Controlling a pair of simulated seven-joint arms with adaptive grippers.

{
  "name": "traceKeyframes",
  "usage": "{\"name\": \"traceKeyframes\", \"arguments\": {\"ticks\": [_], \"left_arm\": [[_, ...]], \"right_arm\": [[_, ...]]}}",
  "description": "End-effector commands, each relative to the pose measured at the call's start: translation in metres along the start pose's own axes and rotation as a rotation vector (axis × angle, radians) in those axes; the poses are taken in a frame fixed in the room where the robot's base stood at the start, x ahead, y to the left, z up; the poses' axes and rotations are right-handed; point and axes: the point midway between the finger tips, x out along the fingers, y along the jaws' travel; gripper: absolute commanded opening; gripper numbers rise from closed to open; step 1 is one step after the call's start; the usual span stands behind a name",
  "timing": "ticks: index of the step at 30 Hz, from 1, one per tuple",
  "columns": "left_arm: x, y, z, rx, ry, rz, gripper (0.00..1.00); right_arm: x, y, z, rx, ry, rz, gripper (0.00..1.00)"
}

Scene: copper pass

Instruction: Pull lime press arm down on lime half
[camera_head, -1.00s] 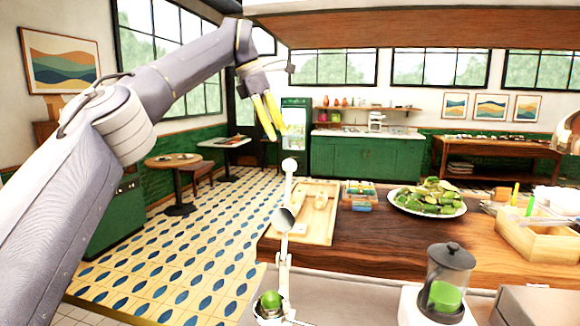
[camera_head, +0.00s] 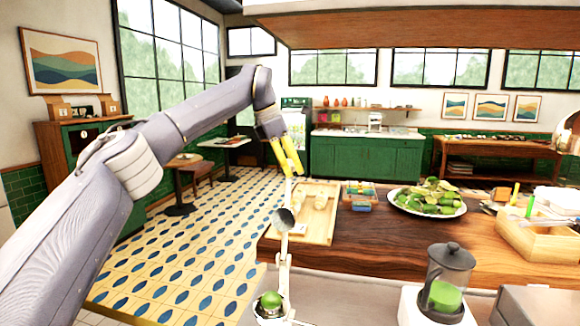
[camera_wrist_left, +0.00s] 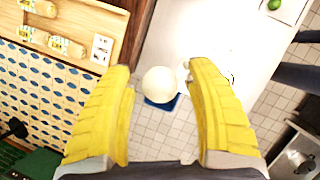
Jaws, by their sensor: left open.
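The lime press (camera_head: 283,252) stands at the front of the counter with its pale arm raised upright. A dark metal cup (camera_head: 284,218) sits partway up the arm. A green lime half (camera_head: 271,299) lies in the press bowl at the bottom. In the left wrist view the white knob (camera_wrist_left: 159,84) shows between the two open yellow fingers, with a gap on each side. My right gripper is not in view.
A wooden board (camera_head: 318,222) lies right of the press arm on the wooden counter (camera_head: 385,245). Tiled floor lies open to the left.

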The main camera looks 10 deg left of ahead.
Motion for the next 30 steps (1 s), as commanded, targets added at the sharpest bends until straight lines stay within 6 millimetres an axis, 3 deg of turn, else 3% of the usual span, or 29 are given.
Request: {"name": "traceKeyframes", "arguments": {"ticks": [6,21,30], "left_arm": [[-0.0002,0.0001,0.0000,0.000,0.000,0.000,0.57],[-0.0005,0.0001,0.0002,0.001,0.000,0.001,0.00],[-0.0015,-0.0001,0.0014,0.003,-0.002,0.003,0.00]], "right_arm": [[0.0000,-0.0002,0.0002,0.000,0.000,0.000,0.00],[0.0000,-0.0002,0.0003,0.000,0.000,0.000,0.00],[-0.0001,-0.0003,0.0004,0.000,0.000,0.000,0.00]]}}
